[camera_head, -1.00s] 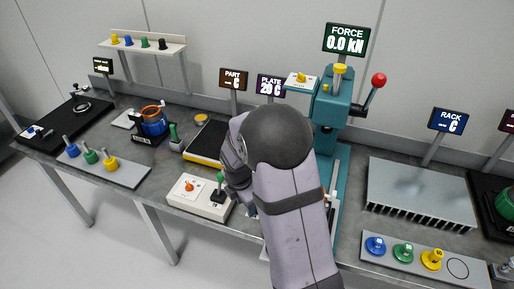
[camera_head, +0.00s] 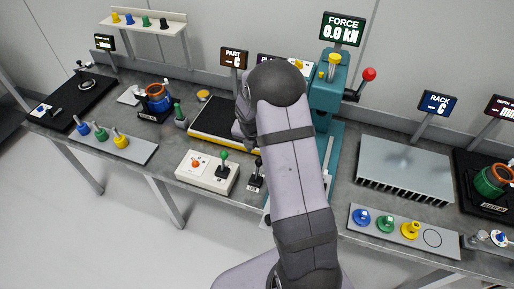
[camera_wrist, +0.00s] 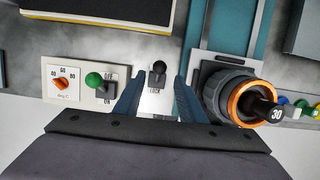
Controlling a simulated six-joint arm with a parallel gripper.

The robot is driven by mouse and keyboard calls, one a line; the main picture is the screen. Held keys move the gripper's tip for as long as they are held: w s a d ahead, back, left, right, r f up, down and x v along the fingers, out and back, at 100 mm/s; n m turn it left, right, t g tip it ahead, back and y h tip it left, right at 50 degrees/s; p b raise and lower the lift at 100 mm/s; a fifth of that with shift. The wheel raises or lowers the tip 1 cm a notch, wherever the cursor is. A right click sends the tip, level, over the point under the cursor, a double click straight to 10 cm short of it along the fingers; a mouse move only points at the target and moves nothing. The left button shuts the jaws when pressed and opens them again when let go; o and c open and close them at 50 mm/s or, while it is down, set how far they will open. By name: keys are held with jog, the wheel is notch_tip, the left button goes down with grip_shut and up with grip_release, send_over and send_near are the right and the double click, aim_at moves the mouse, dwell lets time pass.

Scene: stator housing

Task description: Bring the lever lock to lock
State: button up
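The lever lock is a small black ball-topped lever (camera_head: 257,174) on a small plate at the table's front edge, between the white control box and the press. In the wrist view the lever (camera_wrist: 158,70) stands above a plate marked LOCK; the other marking is not visible. My gripper (camera_wrist: 157,92) is open and empty. Its two blue fingers point towards the lever, one to each side of it in the picture, with the lever near their tips. No contact shows. In the head view my arm hides the fingers.
A white control box (camera_head: 207,173) with an orange dial and green ON/OFF lever stands left of the lock. An orange-ringed dark cylinder (camera_wrist: 235,98) sits close right of my fingers, at the teal press (camera_head: 329,82). A black plate (camera_wrist: 105,8) lies behind.

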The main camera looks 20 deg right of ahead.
jog(key=b, duration=0.8)
send_over(258, 170)
jog(key=w+d, duration=0.1)
jog(key=shift+s+a+f+x, duration=0.1)
jog(key=shift+s+a+x, duration=0.15)
jog(key=shift+x, duration=1.05)
jog(key=shift+s+a+f+x, duration=0.1)
jog(key=shift+a+x, duration=0.15)
jog(key=shift+x, duration=1.05)
jog(key=shift+s+a+f+x, duration=0.1)
jog(key=shift+s+a+x, duration=0.15)
jog(key=shift+x, duration=1.05)
jog(key=shift+w+r+p, duration=0.1)
jog(key=shift+r+p, duration=0.1)
jog(key=shift+p, duration=0.1)
jog(key=shift+f, duration=0.1)
jog(key=shift+w+d+f, duration=0.1)
jog(key=shift+f, duration=0.1)
